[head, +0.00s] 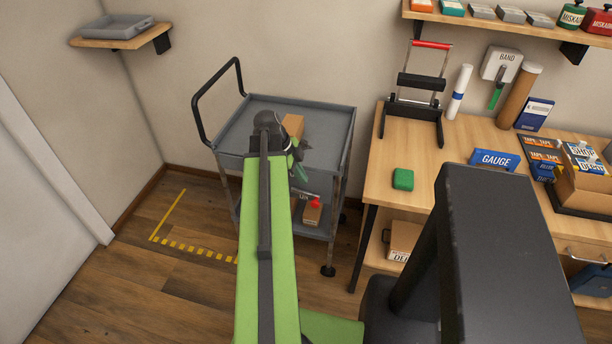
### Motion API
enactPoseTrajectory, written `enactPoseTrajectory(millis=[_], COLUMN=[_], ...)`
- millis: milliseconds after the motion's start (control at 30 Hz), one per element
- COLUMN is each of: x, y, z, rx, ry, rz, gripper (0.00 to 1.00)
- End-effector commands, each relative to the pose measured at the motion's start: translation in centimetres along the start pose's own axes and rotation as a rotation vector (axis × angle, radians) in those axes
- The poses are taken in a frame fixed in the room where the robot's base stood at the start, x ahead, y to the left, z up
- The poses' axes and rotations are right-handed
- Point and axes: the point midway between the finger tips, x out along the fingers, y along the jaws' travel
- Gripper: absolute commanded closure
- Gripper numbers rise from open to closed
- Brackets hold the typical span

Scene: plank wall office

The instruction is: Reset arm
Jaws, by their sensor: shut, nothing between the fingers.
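My gripper (299,172) is at the far end of my green arm, in front of the grey cart. It is small and partly hidden by my wrist, and its fingers look closed with nothing held. The grey cart (240,130) stands against the wall with a black handle on its left. A brown box (293,125) sits on the cart's top tray, just behind my wrist and partly hidden by it.
A wooden workbench (400,220) stands right of the cart, with a green block (403,180) and a blue GAUGE box (495,160). A red-topped item (314,204) is on the cart's lower shelf. Open floor (150,285) with yellow markings lies at left.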

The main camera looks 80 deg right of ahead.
Motion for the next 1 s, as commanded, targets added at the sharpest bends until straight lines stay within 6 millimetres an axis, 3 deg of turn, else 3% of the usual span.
enactPoseTrajectory(millis=[33,100,467,567,667,767,867,1000], x=[-1.6,-2.1,-2.1,-3.3,-6.4,-10.6,-14.5,-19.4], y=[-0.1,0.0,0.1,0.4,1.8,5.1,9.9,18.4], z=[-0.3,-0.3,0.1,2.0,7.3,14.4,20.8,28.3], rx=[-0.001,-0.002,-0.005,-0.041,-0.139,-0.279,-0.416,-0.669], ry=[0.000,0.000,0.000,-0.006,-0.020,-0.042,-0.076,-0.129], rz=[0.000,0.000,-0.001,-0.016,-0.055,-0.111,-0.156,-0.209], gripper=[1.00,1.00,1.00,1.00,1.00,1.00,1.00,1.00])
